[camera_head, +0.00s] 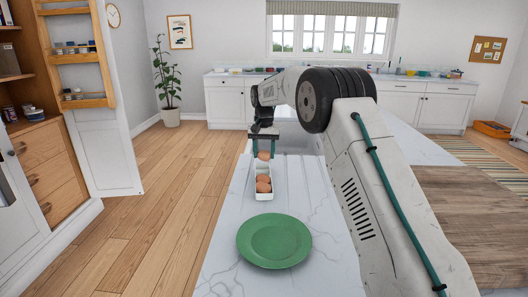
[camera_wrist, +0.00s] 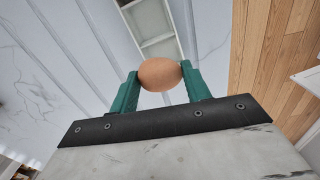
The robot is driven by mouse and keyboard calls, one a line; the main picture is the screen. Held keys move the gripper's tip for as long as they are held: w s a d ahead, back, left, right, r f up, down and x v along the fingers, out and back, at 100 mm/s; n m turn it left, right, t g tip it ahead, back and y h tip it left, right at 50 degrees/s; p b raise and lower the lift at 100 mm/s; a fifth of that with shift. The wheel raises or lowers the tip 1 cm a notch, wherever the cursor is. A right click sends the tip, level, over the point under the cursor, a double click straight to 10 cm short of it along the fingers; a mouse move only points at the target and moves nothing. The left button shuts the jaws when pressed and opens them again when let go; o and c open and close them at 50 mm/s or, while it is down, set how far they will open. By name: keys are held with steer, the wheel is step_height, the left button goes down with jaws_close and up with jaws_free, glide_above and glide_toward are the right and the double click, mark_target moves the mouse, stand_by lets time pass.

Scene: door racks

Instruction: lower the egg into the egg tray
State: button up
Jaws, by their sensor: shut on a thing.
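My gripper (camera_wrist: 160,78) is shut on a brown egg (camera_wrist: 160,75), pinched between its two green fingers. In the head view the held egg (camera_head: 264,156) hangs above the far part of the white egg tray (camera_head: 250,184). The tray stands on the marble counter with brown eggs (camera_head: 263,183) in its nearer compartments. In the wrist view the tray (camera_wrist: 158,48) shows empty compartments beyond the held egg. The egg hides part of the tray there. The gap between the egg and the tray is hard to judge.
A green plate (camera_head: 274,240) lies on the marble counter (camera_head: 225,262) nearer than the tray. A wooden board (camera_head: 475,215) is at the right. An open cabinet door with racks (camera_head: 85,100) stands at the left. The counter around the plate is clear.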

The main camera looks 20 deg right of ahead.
steer(key=shift+f, duration=1.4)
stand_by(0.4)
steer(key=o, duration=0.7)
steer(key=shift+r, duration=0.1)
step_height(320, 180, up, 8)
steer(key=shift+f, duration=0.25)
steer(key=shift+r, duration=0.1)
